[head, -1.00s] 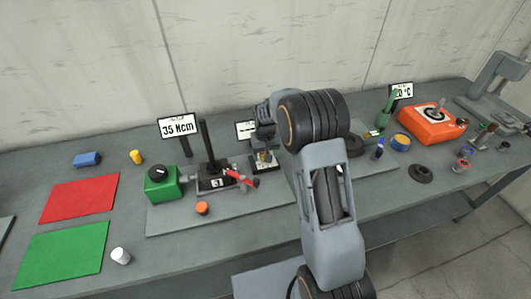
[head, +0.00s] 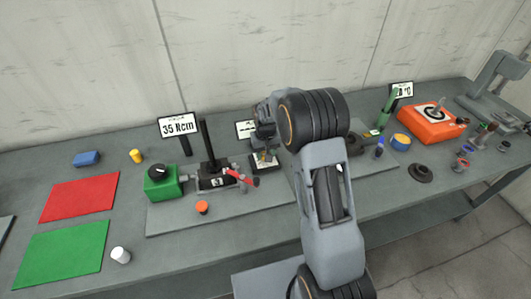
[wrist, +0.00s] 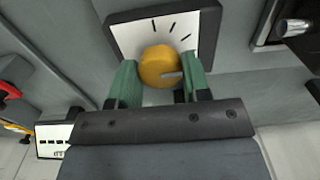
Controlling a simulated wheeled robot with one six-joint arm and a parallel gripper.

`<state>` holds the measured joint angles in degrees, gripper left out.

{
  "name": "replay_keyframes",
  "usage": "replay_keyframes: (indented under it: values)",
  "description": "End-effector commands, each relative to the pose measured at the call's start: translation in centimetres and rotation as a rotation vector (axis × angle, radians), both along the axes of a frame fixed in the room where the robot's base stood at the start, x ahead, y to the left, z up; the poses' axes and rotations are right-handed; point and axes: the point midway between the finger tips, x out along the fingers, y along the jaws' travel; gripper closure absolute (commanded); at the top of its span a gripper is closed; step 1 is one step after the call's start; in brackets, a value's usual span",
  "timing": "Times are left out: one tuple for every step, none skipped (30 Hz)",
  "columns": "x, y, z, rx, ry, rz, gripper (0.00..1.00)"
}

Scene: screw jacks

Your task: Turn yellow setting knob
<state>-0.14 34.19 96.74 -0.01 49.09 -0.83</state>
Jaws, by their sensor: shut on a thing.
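The yellow setting knob (wrist: 160,66) is round, with a pale slot pointing right in the wrist view. It sits on a white dial plate (wrist: 128,38) with several black tick marks above and to the right of it. My gripper (wrist: 160,82) has its two green fingers on either side of the knob and is shut on it. In the head view my gripper (head: 264,148) points down over a small dark unit (head: 258,167) with a white plate. The knob is mostly hidden there.
A green box with a black knob (head: 160,183), a dark post stand (head: 209,178) with a red lever and an orange cap (head: 202,207) stand to the left. A sign (head: 244,130) stands close behind my gripper. An orange device (head: 432,124) stands far right.

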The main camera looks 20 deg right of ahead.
Motion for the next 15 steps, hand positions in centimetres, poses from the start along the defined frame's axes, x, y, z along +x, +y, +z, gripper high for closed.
replay_keyframes:
  values:
    - [0.02,0.01,-0.04,0.000,-0.001,0.012,0.80]
    - [0.03,0.01,-0.05,0.000,-0.001,0.023,0.80]
    - [0.03,0.01,-0.07,0.000,-0.001,0.042,0.80]
    - [0.03,0.01,-0.09,0.000,-0.001,0.057,0.80]
    - [0.04,0.01,-0.09,0.000,-0.002,0.075,0.80]
    - [0.05,0.01,-0.10,0.000,-0.002,0.100,0.80]
    - [0.05,0.01,-0.10,0.000,-0.002,0.120,0.80]
    - [0.06,0.01,-0.10,0.000,-0.003,0.141,0.80]
    - [0.06,0.01,-0.09,0.000,-0.003,0.170,0.80]
    - [0.06,0.01,-0.09,0.000,-0.003,0.192,0.80]
    - [0.06,0.01,-0.09,0.000,-0.003,0.212,0.80]
    - [0.06,0.01,-0.08,0.000,-0.002,0.240,0.80]
    - [0.05,0.01,-0.08,0.000,-0.002,0.261,0.80]
    - [0.05,0.01,-0.08,0.000,-0.002,0.281,0.80]
    - [0.05,0.01,-0.07,0.000,-0.002,0.306,0.80]
